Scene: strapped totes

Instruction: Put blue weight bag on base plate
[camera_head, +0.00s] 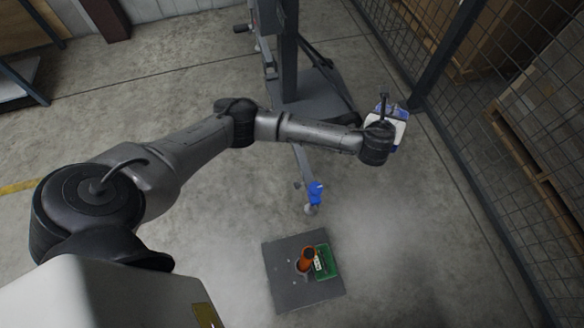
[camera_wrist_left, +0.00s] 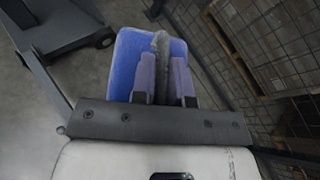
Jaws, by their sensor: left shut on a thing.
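The blue weight bag (camera_wrist_left: 126,62) hangs at my left gripper (camera_wrist_left: 164,82) in the left wrist view, with a grey strap standing up between the two fingers. My left gripper is shut on the bag, apparently at this strap. In the head view the bag (camera_head: 384,107) shows only as blue edges around the white gripper body, to the right of the stand. The dark grey square base plate (camera_head: 283,293) lies on the floor at the lower middle, nearer to me than the bag. My right gripper is not in view.
An orange cylinder (camera_head: 306,259) and a green tray (camera_head: 326,264) are on the plate. A grey stand (camera_head: 288,60) with a wide foot is behind it; a blue part (camera_head: 315,190) is on its leg. A mesh fence (camera_head: 465,150) runs along the right.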

